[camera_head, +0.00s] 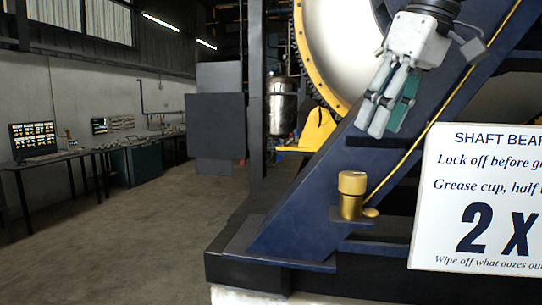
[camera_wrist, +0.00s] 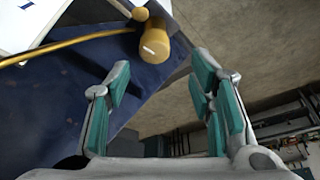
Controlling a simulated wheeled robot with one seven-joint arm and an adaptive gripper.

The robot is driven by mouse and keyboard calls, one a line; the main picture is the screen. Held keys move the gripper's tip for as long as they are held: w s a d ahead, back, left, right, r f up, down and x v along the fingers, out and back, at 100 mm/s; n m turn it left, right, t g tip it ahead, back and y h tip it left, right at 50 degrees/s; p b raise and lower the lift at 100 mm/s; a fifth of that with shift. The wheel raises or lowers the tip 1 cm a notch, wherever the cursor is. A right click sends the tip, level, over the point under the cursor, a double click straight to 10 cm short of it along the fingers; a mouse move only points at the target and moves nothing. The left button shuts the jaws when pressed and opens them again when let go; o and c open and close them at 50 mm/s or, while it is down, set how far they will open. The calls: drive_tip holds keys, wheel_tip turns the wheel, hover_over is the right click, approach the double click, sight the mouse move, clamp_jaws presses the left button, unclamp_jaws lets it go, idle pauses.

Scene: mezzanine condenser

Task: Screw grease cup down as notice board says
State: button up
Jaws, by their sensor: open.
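The brass grease cup (camera_head: 351,193) stands upright on a small ledge of the dark blue frame in the head view. It also shows in the wrist view (camera_wrist: 155,45), with a pale mark on its cap and a yellow pipe running to its base. The white notice board (camera_head: 480,200) at the right reads "SHAFT BEAR…", "Lock off before g…", "Grease cup, half…", "2 X" and "Wipe off what oozes ou…"; its right side is cut off. My gripper (camera_head: 385,128) is above the cup, apart from it. Its teal-padded fingers are open and empty in the wrist view (camera_wrist: 160,85).
The sloping blue beam (camera_head: 310,200) and a yellow pipe (camera_head: 440,105) run close to my gripper. A large yellow-rimmed wheel (camera_head: 335,50) stands behind. A desk with a monitor (camera_head: 33,140) is far left. The concrete floor (camera_head: 130,235) at left is clear.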

sight(355, 174)
drive_tip(key=shift+n, duration=0.4)
drive_tip(key=x, duration=0.3)
drive_tip(key=w+x, duration=0.1)
drive_tip(key=x, duration=0.7)
drive_tip(key=shift+w, duration=0.3)
drive_tip(key=shift+c, duration=0.3)
drive_tip(key=shift+r, duration=0.1)
drive_tip(key=c, duration=0.8)
